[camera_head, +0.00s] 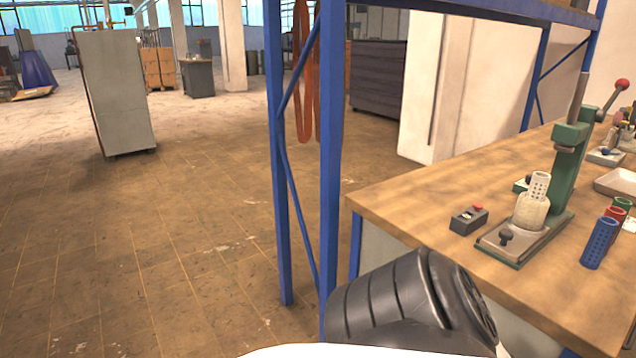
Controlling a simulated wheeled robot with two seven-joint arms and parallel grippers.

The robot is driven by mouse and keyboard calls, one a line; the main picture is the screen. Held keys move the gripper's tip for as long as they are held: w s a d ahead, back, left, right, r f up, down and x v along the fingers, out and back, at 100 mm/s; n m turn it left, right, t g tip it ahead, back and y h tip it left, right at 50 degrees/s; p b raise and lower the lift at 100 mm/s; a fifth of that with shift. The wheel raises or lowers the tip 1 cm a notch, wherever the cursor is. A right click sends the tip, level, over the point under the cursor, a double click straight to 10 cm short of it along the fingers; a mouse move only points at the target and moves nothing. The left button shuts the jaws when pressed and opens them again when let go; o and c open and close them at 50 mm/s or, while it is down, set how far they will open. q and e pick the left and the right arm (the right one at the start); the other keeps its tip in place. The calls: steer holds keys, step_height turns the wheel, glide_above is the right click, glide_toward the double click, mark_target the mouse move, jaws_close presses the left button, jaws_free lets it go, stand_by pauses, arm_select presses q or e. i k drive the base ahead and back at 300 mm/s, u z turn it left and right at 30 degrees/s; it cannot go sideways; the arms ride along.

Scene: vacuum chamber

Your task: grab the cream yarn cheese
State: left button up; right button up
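The cream yarn cheese (530,213) stands upright on the base plate of a green lever press (571,155), on the wooden workbench (425,203) at the right. A pale perforated tube (540,184) sticks up out of its top. The black and white parts at the bottom of the picture look like my own body or arm. Neither gripper shows, so nothing can be told of their fingers.
A blue rack upright (331,150) rises at the bench's left. Open floor (150,250) lies further left.

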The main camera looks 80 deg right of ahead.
mark_target(529, 215)
steer(key=z, duration=2.35)
